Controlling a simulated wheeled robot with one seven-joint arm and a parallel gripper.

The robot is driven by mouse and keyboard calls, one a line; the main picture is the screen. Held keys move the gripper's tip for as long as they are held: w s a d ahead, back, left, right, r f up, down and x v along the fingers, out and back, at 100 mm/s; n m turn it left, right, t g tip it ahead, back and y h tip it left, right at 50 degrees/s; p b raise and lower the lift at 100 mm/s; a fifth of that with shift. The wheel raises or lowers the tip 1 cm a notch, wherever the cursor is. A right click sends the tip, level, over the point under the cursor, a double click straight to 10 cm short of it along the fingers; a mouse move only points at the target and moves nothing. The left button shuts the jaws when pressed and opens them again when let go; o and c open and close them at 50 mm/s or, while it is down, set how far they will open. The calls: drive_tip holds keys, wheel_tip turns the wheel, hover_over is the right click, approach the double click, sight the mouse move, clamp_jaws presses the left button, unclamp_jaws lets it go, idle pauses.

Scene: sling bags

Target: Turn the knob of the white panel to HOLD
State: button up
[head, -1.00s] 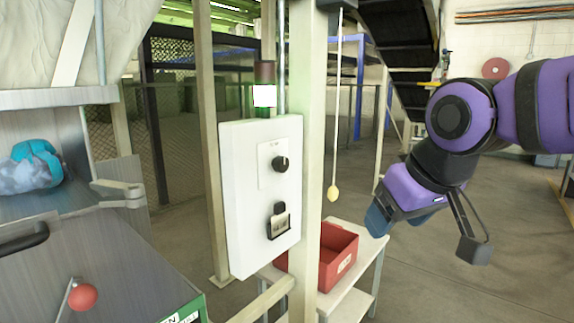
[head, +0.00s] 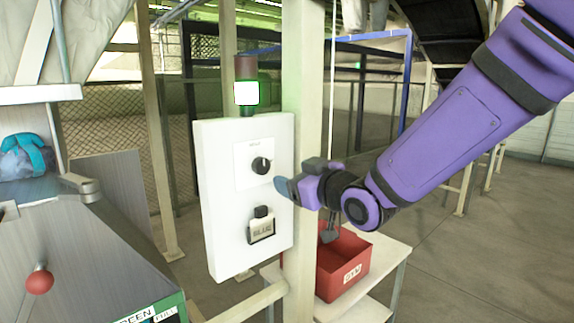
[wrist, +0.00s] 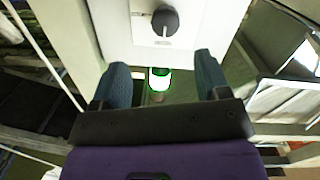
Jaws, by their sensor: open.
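The white panel (head: 222,215) is fixed to a cream post. Its black round knob (head: 261,165) sits on a pale plate in the upper half, with a light pointer mark; the plate's lettering is too small to read. My gripper (head: 283,187) is close to the panel's right edge, just right of and below the knob in the head view. In the wrist view my gripper (wrist: 160,75) shows two blue-grey fingers spread wide with nothing between them. The knob (wrist: 165,22) is ahead of the fingertips, apart from them.
A black-framed padlock-like fitting (head: 261,228) sits low on the panel. A lit green-white lamp (head: 246,93) stands above it. A red bin (head: 343,266) rests on a white table below my arm. A grey machine with a red ball lever (head: 39,281) is at left.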

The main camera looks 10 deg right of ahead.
sight(264, 166)
drive_tip(key=shift+n+y, duration=0.4)
drive_tip(key=shift+y, duration=0.2)
drive_tip(key=x, duration=1.1)
drive_tip(key=shift+a, duration=0.15)
drive_tip(key=c, duration=0.9)
